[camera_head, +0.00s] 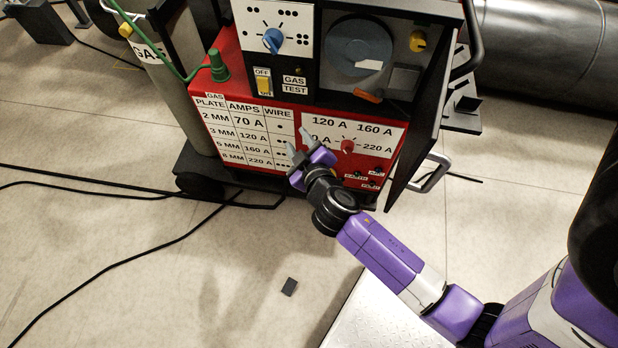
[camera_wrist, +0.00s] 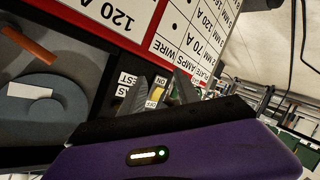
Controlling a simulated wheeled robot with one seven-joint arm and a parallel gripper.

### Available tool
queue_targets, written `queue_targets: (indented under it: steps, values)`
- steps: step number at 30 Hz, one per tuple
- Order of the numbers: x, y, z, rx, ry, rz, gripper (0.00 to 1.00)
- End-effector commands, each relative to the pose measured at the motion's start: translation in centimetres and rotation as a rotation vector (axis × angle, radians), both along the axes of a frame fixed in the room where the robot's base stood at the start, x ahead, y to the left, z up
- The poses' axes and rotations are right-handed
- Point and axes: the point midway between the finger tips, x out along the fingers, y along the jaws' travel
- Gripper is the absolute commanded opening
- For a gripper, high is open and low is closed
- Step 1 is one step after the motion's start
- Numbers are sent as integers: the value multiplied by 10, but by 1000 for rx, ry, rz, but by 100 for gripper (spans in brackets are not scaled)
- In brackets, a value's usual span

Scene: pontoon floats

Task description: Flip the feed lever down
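An orange lever (camera_head: 368,96), which looks like the feed lever, sits low in the open dark compartment of the red machine (camera_head: 292,158), beside a grey block (camera_head: 403,80). It lies nearly level, slightly slanted, in the head view. In the wrist view, turned about, the orange lever (camera_wrist: 28,42) is at the upper left. My gripper (camera_head: 301,150) is in front of the lower red panel, below and left of the lever and apart from it. In the wrist view its fingers (camera_wrist: 168,88) stand apart with nothing held; the lever is well off to their left.
A blue-grey spool (camera_head: 358,47) and yellow knob (camera_head: 417,41) are in the compartment. Left of it are a yellow switch (camera_head: 263,81) and blue dial (camera_head: 273,40). The open door (camera_head: 425,130) bounds the right. A green hose (camera_head: 165,55) hangs left; black cables cross the floor.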

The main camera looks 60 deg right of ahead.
Motion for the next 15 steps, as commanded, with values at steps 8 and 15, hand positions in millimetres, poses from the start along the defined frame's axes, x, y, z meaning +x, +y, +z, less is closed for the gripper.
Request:
queue_targets:
  steps: [8,15]
  values:
    - [-20,43,18,105,-105,112,38]
    - [-45,72,36,194,-186,166,38]
